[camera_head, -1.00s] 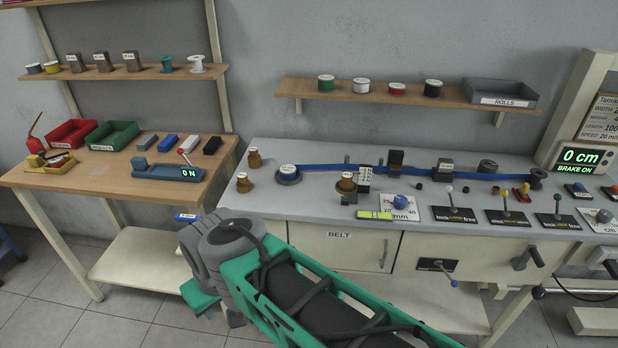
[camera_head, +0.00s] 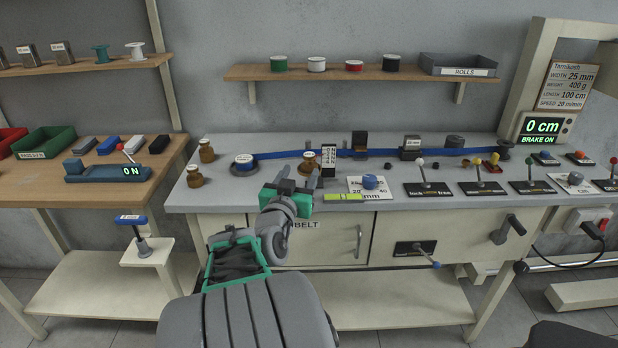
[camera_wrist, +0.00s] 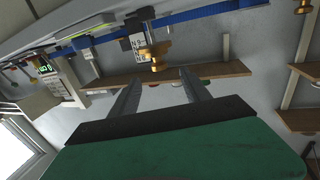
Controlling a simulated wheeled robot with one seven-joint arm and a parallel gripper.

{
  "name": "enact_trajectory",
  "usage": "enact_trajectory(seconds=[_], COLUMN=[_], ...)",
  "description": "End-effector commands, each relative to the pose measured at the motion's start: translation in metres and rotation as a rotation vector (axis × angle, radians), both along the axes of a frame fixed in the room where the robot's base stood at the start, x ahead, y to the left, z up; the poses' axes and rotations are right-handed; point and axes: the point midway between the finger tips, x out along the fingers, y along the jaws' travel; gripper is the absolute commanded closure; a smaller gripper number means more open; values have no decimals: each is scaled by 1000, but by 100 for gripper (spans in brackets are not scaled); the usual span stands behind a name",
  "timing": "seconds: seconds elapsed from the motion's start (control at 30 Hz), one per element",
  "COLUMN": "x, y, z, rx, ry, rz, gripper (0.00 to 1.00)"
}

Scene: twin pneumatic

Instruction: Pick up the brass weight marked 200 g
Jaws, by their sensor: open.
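Three brass weights stand on the grey bench in the head view: one at the back left (camera_head: 207,151), one at the front left (camera_head: 194,177) and one near the middle (camera_head: 308,161). Their markings are too small to read. In the wrist view, which is tilted over, that brass weight (camera_wrist: 153,54) lies beyond the open fingertips (camera_wrist: 159,74), roughly in line with the gap and not touched.
A black-and-white scale block (camera_head: 328,160) stands close right of the middle weight. The blue belt (camera_head: 280,155) runs behind it from a roll (camera_head: 244,163). A green-yellow level (camera_head: 345,197) and several levers are to the right. A shelf (camera_head: 350,73) hangs above.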

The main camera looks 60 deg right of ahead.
Motion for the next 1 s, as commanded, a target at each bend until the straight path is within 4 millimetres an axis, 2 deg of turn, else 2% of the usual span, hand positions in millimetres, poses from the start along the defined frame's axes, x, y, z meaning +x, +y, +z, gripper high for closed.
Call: enact_trajectory(seconds=[0.4,0.47,0.7,1.0], x=[10,11,13,13], y=[-65,-71,-74,-73], z=[5,5,5,5], rx=[-3,-3,-5,-4], ry=[-1,0,0,0], rz=[-2,-1,1,1], gripper=[45,45,46,70])
